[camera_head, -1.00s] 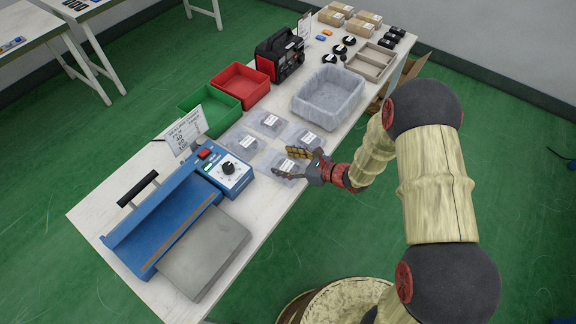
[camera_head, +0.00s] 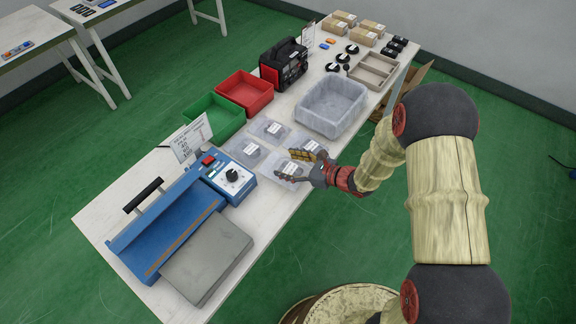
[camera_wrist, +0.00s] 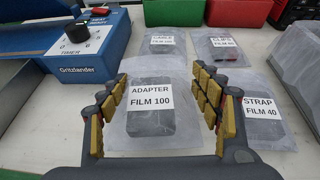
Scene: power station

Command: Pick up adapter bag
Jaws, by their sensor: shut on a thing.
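The adapter bag (camera_wrist: 150,115) is a clear pouch with a dark item and a white label reading "ADAPTER FILM 100". In the head view it shows partly behind my fingers (camera_head: 290,170). My gripper (camera_wrist: 165,108) has its yellow-padded fingers on the left and right of the bag and is shut on it. In the head view my gripper (camera_head: 305,165) is low over the table's right edge. I cannot tell whether the bag is clear of the tabletop.
Close by lie a strap bag (camera_wrist: 262,120), a clips bag (camera_wrist: 222,48) and another labelled bag (camera_wrist: 162,45). A blue sealer (camera_head: 165,230) stands left. Green (camera_head: 205,118), red (camera_head: 245,92) and grey bins (camera_head: 333,107) stand behind on the white table (camera_head: 115,215).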

